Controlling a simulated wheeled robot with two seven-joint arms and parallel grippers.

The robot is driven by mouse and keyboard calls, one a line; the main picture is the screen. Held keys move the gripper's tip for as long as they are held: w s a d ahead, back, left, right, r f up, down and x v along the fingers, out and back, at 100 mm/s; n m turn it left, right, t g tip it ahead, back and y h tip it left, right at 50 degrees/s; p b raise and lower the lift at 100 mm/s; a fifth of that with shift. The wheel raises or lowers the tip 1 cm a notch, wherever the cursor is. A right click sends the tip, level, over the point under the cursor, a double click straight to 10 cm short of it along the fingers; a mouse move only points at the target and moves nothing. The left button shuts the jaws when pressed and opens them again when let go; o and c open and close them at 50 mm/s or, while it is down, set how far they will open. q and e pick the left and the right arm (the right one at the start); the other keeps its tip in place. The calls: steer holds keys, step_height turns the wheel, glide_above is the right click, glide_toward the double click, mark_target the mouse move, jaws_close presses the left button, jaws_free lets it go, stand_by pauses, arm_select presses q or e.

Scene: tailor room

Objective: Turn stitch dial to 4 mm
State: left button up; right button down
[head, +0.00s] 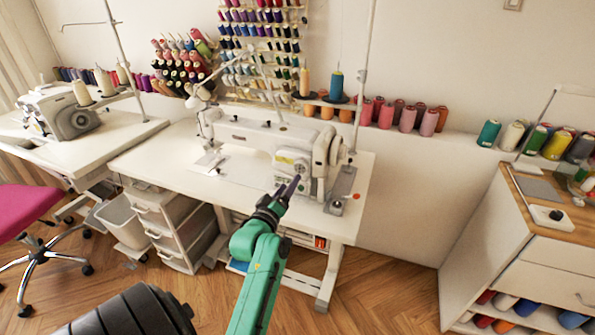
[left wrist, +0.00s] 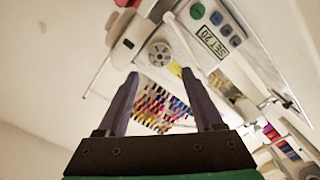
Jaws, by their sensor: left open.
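A white sewing machine (head: 268,140) stands on a white table (head: 160,155) in the head view. A round pale dial (left wrist: 159,53) shows on the machine's end in the left wrist view, just beyond my fingertips. In the head view the dial area (head: 301,168) is small, and its marks cannot be read. My left gripper (head: 290,188) is in front of that end of the machine. In the left wrist view its two dark fingers (left wrist: 159,72) are spread apart and empty, with the dial lying between their tips in the picture. My right gripper is not in view.
A panel with a display (left wrist: 212,42) reading "SET 20" and several buttons sits near the dial. A second sewing machine (head: 68,115) stands at left. A wooden-topped cabinet (head: 540,200) stands at right. Thread spools (head: 405,118) line the ledge behind. A pink chair (head: 25,210) is at left.

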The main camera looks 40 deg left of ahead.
mark_target(300, 169)
arm_select(q)
steer(key=x, duration=0.7)
steer(key=shift+w+a, duration=0.1)
steer(key=shift+w, duration=0.25)
jaws_close()
steer(key=shift+m+p, duration=0.55)
steer(key=shift+m, duration=0.55)
steer(key=m+p, duration=0.1)
steer(key=m, duration=0.2)
steer(key=shift+m, duration=0.3)
steer(key=m, duration=0.2)
steer(key=shift+m, duration=0.3)
steer(key=shift+f+m+p, duration=0.1)
steer(key=shift+m+p, duration=0.25)
steer(key=shift+m, duration=1.25)
